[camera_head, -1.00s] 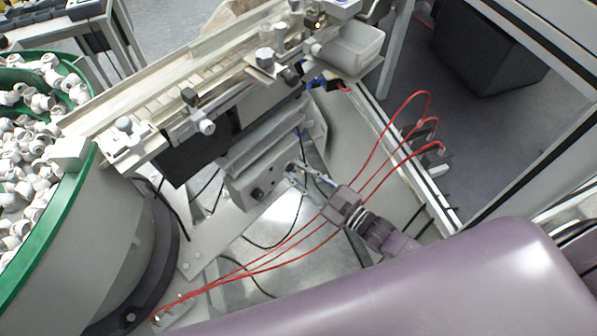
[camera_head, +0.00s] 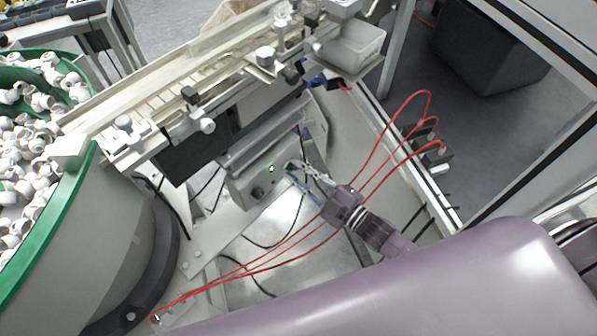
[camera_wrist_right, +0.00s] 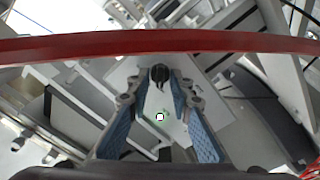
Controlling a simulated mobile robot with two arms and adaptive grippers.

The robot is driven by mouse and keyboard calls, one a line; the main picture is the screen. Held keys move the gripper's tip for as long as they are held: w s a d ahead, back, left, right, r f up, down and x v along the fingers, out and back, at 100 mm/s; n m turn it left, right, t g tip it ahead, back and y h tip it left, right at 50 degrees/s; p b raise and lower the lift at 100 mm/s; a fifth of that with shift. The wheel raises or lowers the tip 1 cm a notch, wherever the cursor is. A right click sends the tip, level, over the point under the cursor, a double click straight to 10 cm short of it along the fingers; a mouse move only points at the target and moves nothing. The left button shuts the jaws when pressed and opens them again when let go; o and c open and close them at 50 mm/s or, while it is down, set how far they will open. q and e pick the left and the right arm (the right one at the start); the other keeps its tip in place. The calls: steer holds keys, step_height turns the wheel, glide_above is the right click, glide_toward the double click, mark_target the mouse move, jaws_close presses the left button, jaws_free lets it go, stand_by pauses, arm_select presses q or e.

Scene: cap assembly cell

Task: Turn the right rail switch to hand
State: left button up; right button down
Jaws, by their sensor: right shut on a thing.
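The grey control box (camera_head: 243,187) sits under the linear rail in the head view, its front facing my right arm. A dark knob (camera_head: 258,193) shows on its left part, and a small green-lit spot (camera_head: 271,168) is above it. My right gripper (camera_head: 290,167) reaches the box's right end, its fingertips hiding the switch there. In the right wrist view, the black switch knob (camera_wrist_right: 159,74) is between the tips of my right gripper (camera_wrist_right: 160,79), which is shut on it. My left gripper is not in view.
Red hoses (camera_head: 297,236) run past my right wrist, and one crosses close in front of the wrist camera (camera_wrist_right: 150,43). The green-rimmed feeder bowl (camera_head: 60,235) with white caps stands at left. The rail (camera_head: 170,88) overhangs the box. Dark cables hang below it.

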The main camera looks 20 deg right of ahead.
steer(key=c, duration=1.7)
jaws_free()
steer(key=shift+c, duration=0.2)
steer(key=v, duration=1.2)
